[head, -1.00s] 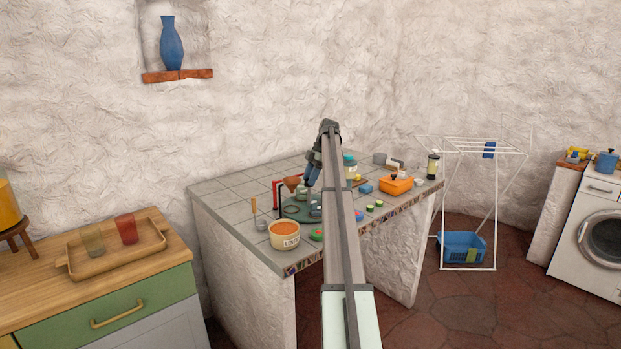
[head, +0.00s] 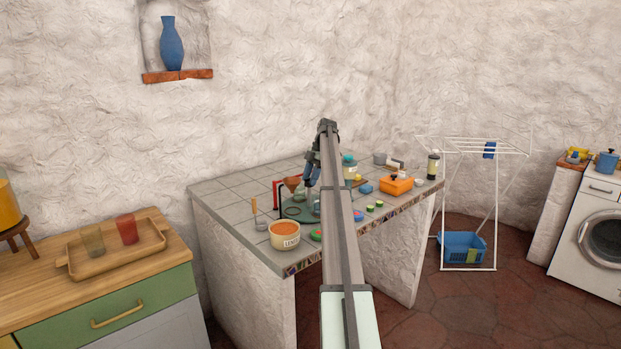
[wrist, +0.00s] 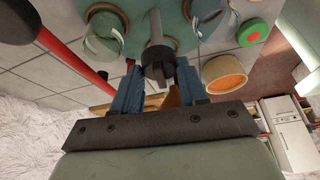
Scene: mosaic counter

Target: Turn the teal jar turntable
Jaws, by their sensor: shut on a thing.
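The teal turntable (wrist: 176,30) is a round disc with a grey central post (wrist: 155,28) and a dark knob at the post's end. My gripper (wrist: 156,82) is shut on that knob, one blue finger on each side. A clear glass jar (wrist: 103,45) stands on the disc at the left, and another jar (wrist: 212,22) stands at the right.
The lentil pot (head: 284,235) stands close in front of the turntable. A terracotta funnel (head: 291,183) and a red frame (head: 277,190) are beside and behind it. The counter's back left tiles (head: 235,187) are clear.

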